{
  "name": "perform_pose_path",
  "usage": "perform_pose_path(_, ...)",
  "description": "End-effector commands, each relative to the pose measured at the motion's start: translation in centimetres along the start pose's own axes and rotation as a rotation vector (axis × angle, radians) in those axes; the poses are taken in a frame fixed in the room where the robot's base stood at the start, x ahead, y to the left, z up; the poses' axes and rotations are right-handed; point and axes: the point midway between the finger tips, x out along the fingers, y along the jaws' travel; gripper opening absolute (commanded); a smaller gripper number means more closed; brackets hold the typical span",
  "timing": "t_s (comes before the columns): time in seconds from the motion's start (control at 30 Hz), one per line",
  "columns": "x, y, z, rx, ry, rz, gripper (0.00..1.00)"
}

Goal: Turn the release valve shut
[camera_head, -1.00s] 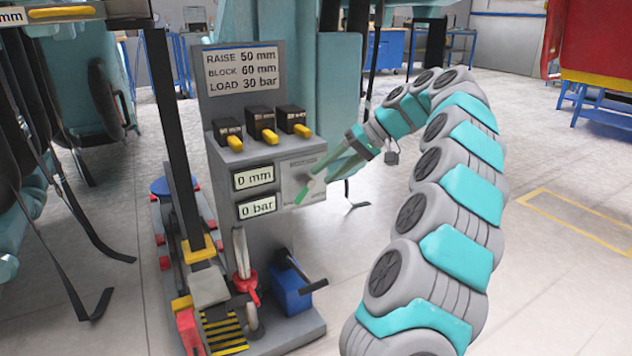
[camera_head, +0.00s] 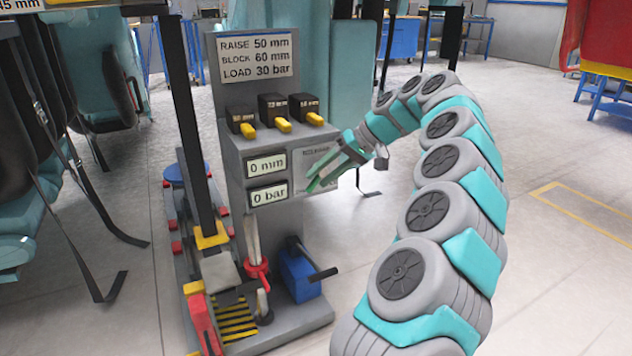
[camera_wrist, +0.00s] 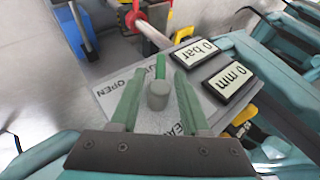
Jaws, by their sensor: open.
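The release valve shows in the wrist view as a round grey hub (camera_wrist: 157,98) with a green lever (camera_wrist: 160,67), on a grey plate lettered OPEN on one side. Its lever points toward the top of that picture, away from my wrist. My gripper (camera_wrist: 157,88) is open, with one green finger on each side of the hub and visible gaps to both. In the head view my gripper (camera_head: 318,178) is at the valve plate (camera_head: 318,155) on the front of the grey console; the fingers largely hide the valve there.
The console (camera_head: 240,170) carries 0 mm (camera_head: 266,167) and 0 bar (camera_head: 268,194) displays beside the valve. Yellow-tipped black blocks (camera_head: 273,112) sit on top. A red-based pump lever (camera_head: 257,268) and blue box (camera_head: 298,275) stand below. Floor to the right is clear.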

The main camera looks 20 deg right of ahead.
Motion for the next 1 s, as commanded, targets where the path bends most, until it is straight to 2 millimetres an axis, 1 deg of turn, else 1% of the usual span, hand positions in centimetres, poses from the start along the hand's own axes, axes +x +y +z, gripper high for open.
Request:
perform_pose_path(0.1,1.4,0.0,0.0,0.000,-0.001,-0.002,0.46)
perform_pose_path(0.2,2.1,-0.1,0.1,0.000,-0.001,-0.002,0.46)
perform_pose_path(0.3,2.4,-0.1,0.0,0.000,0.001,-0.001,0.46)
perform_pose_path(0.57,2.4,0.0,0.0,0.000,0.001,0.000,0.45)
perform_pose_path(0.9,2.4,-0.1,0.0,0.000,0.001,0.000,0.07)
perform_pose_path(0.97,2.4,-0.1,0.0,0.000,0.001,0.000,0.00)
perform_pose_path(1.0,2.4,-0.1,0.0,0.000,0.001,0.000,0.00)
